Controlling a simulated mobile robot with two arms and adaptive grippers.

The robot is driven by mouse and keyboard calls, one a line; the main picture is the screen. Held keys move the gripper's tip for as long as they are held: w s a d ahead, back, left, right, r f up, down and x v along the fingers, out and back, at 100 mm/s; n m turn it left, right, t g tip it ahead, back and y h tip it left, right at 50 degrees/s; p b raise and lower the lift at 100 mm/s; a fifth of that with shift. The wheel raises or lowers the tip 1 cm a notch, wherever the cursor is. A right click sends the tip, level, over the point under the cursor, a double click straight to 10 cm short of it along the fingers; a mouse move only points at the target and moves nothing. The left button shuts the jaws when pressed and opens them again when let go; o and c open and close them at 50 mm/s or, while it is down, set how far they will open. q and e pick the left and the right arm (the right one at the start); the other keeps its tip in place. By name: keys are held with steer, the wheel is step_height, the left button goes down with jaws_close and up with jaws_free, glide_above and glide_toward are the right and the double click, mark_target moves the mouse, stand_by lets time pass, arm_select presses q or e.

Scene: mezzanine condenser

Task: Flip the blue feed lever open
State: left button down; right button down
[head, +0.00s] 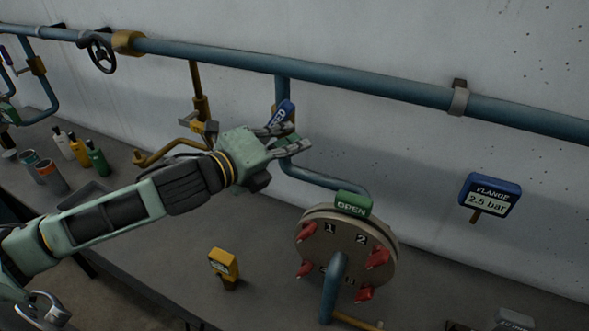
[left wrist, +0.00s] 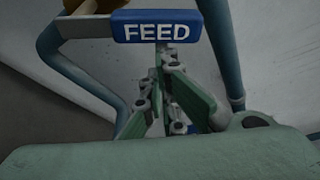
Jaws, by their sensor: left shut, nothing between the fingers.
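The blue feed lever (head: 284,113) is partly hidden behind my left gripper in the head view, on the pipework below the long wall pipe. In the left wrist view its blue handle marked FEED (left wrist: 170,26) lies across the top, just beyond the fingertips. My left gripper (head: 303,146) is shut and empty, close to the lever. In the left wrist view its fingers (left wrist: 167,55) come together just below the FEED handle. I cannot tell whether they touch it. My right gripper is not in view.
A round flange with red clamps (head: 327,246) and a green OPEN sign (head: 352,204) stands right of the arm. A yellow tag (head: 223,265) stands on the grey bench. Several bottles (head: 79,149) stand at left. A gauge sign (head: 490,195) is at right.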

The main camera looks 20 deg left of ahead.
mark_target(280, 114)
arm_select(q)
steer(key=shift+w+a+r+n+t+h+b, duration=0.1)
steer(key=shift+a+r+n+t+h+b, duration=0.45)
steer(key=shift+a+r+n+b, duration=1.1)
steer(key=shift+a+r+n+t, duration=0.25)
steer(key=shift+a+n, duration=0.15)
steer(key=shift+n, duration=0.35)
steer(key=shift+p, duration=0.3)
